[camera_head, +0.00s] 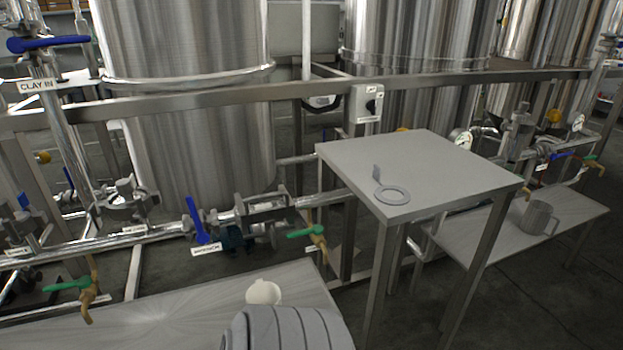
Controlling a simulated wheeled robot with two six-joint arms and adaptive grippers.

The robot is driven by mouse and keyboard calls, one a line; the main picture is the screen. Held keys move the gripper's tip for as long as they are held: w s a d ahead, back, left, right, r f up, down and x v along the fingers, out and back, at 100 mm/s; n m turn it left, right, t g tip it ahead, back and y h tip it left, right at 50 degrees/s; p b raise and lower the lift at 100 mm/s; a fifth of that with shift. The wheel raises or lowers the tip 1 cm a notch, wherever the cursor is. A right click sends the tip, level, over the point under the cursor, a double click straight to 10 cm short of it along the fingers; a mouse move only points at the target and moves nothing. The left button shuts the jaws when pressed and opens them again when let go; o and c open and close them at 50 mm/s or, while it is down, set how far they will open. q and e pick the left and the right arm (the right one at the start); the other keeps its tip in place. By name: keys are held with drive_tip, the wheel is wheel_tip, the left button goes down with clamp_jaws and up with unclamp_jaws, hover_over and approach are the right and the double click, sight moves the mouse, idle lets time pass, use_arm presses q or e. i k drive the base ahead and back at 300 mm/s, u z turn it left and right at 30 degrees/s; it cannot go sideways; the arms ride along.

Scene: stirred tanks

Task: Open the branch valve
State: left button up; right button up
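A blue lever handle (197,220) stands steeply, crosswise to the horizontal steel pipe (155,236), left of the centre. A small white label (206,250) sits just below it; its lettering is too small to read surely, so I cannot confirm that this is the branch valve. Another blue lever (48,44) lies level at the upper left, above a label reading "CLAY IN" (40,86). Neither of my grippers shows in the head view.
A low bench (577,215) holds a grey mug (537,218). A nearer bench (150,322) and a grey ribbed object (285,328) lie in front. Green-handled taps (306,233) hang at the pipe.

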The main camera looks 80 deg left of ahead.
sight(195, 217)
drive_tip(key=z, duration=0.4)
drive_tip(key=k, duration=1.45)
drive_tip(key=u, duration=0.6)
